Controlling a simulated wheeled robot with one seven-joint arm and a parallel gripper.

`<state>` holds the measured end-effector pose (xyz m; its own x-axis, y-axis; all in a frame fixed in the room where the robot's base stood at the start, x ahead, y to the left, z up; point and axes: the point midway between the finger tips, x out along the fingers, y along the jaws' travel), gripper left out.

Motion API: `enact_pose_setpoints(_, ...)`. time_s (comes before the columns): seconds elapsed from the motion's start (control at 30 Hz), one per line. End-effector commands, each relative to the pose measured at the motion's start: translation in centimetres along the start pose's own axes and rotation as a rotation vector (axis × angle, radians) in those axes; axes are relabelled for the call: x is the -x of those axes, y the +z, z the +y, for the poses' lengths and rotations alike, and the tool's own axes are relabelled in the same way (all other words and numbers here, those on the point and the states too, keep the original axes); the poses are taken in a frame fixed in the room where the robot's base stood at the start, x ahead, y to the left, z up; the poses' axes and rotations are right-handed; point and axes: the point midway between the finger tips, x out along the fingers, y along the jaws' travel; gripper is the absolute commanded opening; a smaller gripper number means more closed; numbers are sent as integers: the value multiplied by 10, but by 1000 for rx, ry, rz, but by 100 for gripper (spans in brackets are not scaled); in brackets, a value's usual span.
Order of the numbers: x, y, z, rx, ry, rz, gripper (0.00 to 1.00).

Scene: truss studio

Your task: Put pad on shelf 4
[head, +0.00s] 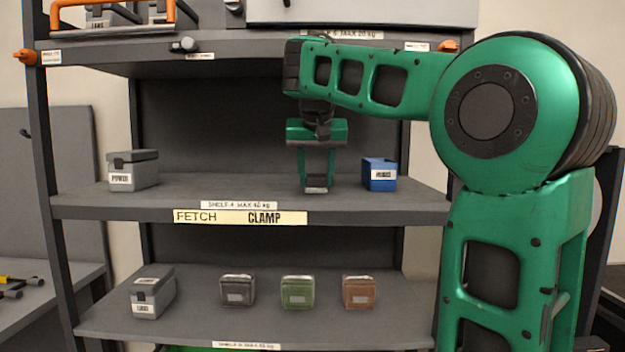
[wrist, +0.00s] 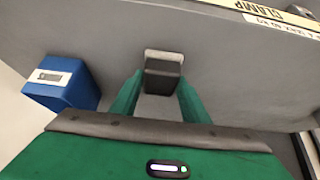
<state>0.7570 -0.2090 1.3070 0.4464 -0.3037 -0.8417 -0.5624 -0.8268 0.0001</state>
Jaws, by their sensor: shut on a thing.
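My gripper (head: 316,178) is over shelf 4 (head: 235,190), right of its middle, pointing down. It is shut on a small dark grey block with a light face, which I take to be the pad (head: 316,184). In the wrist view the pad (wrist: 163,75) sits between the two green fingertips (wrist: 160,98), with the grey shelf board (wrist: 230,65) under it. The pad is at or very near the board; I cannot tell whether it touches. The fingers hide its sides.
On shelf 4 a blue box (head: 379,174) stands close right of my gripper, and a grey POWER case (head: 133,170) stands far left. The shelf between is clear. The shelf above (head: 230,48) overhangs. Below are a grey case (head: 153,292) and several small containers (head: 298,291).

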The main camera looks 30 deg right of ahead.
Motion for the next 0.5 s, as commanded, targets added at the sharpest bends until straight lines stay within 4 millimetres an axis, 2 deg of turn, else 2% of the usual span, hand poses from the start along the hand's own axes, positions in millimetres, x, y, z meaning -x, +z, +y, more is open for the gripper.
enact_pose_setpoints(0.2, -17, -26, 0, 0, 2, 0, 24)
enact_pose_setpoints(0.5, -22, -21, -1, 2, 0, -1, 24)
